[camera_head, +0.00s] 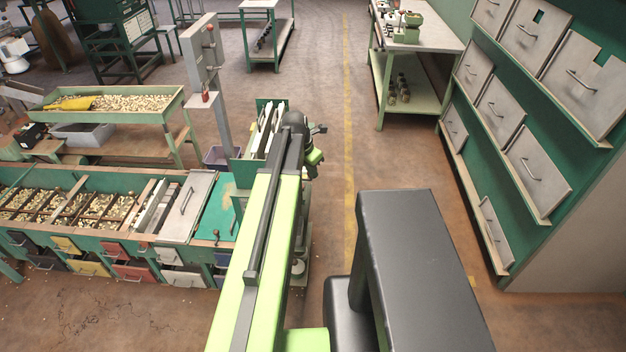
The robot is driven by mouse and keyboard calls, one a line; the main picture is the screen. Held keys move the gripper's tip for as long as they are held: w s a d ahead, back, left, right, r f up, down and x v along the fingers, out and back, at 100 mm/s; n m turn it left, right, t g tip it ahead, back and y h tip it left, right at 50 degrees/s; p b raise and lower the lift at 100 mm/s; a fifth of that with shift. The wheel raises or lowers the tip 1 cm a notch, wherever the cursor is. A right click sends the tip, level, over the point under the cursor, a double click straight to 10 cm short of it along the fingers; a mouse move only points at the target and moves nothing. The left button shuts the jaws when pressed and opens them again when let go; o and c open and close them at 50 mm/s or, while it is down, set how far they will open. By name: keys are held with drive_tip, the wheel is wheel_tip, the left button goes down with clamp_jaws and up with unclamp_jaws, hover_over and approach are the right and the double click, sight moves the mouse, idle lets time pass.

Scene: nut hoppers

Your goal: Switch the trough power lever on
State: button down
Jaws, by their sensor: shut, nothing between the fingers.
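A grey upright panel on a post (203,55) stands left of my arm, beyond the trough. A small lever with a red knob (210,30) shows near its top, and a small box with a red top (204,97) sits lower on it. Another small red-knobbed lever (216,234) stands on the green end of the long trough (120,185). I cannot tell for certain which is the trough power lever, nor its setting. My gripper (319,130) is at the far end of my lime-green arm, small and partly hidden by the wrist. It is shut and empty, right of both levers and apart from them.
The long trough holds nuts in compartments, with coloured drawers (134,272) below. A raised green tray (120,103) of nuts stands behind it. A green rack with grey bins (539,160) lines the right side. Open floor (385,170) with a yellow line lies between.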

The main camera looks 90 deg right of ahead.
drive_tip(key=shift+w+d, duration=0.1)
drive_tip(key=shift+w, duration=0.15)
idle(0.3)
drive_tip(key=a+r+p, duration=0.7)
drive_tip(key=r+p, duration=0.3)
drive_tip(key=shift+s+r, duration=0.2)
drive_tip(key=shift+s, duration=0.1)
